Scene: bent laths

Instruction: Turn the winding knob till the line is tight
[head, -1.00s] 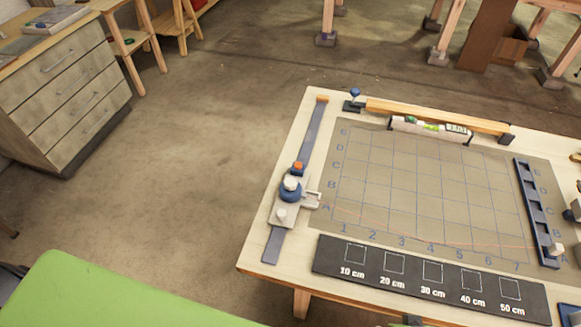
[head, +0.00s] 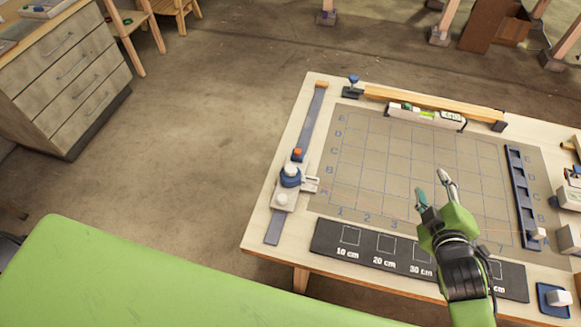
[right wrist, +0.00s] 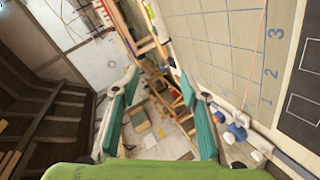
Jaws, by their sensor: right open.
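The winder (head: 290,177) sits on a dark strip at the left of the worktable. It has a blue drum with a white knob on top, a pale base and an orange piece behind. It also shows in the right wrist view (right wrist: 237,132). A thin reddish line (right wrist: 258,50) runs from it across the gridded mat; its tightness is hard to judge. My right gripper (head: 432,183) is open and empty over the mat's front part, well right of the winder. Its two fingers are apart in the right wrist view (right wrist: 160,105). My left gripper is out of view.
A dark board with squares marked in cm (head: 335,243) lies along the front edge. A blue slotted rail (head: 520,190) stands at the mat's right. A spirit level (head: 427,116) and a wooden bar (head: 430,102) lie at the back. The floor left of the table is clear.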

